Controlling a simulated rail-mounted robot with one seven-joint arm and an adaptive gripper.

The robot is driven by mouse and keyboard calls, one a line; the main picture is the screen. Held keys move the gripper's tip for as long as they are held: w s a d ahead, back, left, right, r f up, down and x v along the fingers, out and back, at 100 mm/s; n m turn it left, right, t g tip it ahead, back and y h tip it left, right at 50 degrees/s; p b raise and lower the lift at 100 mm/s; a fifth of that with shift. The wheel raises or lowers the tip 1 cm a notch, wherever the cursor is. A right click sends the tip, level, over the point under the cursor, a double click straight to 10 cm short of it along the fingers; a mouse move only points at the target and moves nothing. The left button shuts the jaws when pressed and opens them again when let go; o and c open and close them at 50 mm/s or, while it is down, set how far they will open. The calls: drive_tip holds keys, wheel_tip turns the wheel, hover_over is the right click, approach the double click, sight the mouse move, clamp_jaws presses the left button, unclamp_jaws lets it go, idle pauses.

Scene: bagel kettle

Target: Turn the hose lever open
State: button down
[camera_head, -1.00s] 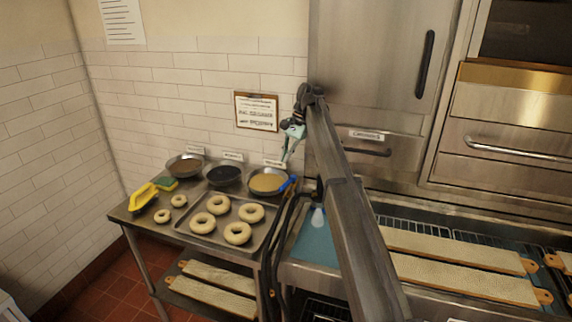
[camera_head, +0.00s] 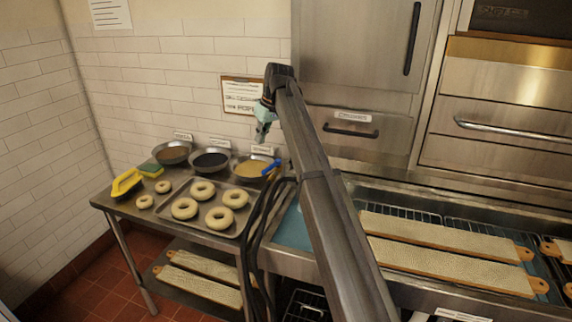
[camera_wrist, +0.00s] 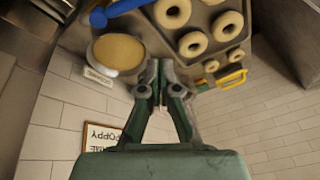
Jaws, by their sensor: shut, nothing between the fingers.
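My gripper (camera_head: 262,138) is shut and empty, in the air in front of the tiled wall and above the back of the prep table. In the wrist view its fingertips (camera_wrist: 160,65) meet beside the bowl of pale seeds. A blue lever-like handle (camera_head: 271,167) slants by that bowl's right rim, below and apart from my gripper; it also shows at the top of the wrist view (camera_wrist: 122,9). I cannot tell for sure that it is the hose lever. Dark hoses (camera_head: 262,215) hang right of the table, partly behind my arm.
The bowl of pale seeds (camera_head: 246,170), a dark-filled bowl (camera_head: 211,161) and another bowl (camera_head: 171,152) stand along the wall. A tray (camera_head: 209,228) holds several bagels. A yellow-handled thing (camera_head: 126,184) lies left. Long boards (camera_head: 440,238) lie on the right counter.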

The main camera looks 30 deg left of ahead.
wheel_tip(320, 180, down, 10)
drive_tip(key=w+n+p, duration=0.1)
drive_tip(key=n+p, duration=0.2)
drive_tip(key=p, duration=0.1)
drive_tip(key=shift+d+t, duration=0.2)
drive_tip(key=shift+t, duration=0.1)
idle(0.3)
drive_tip(key=shift+a+n, duration=0.1)
drive_tip(key=shift+n, duration=0.2)
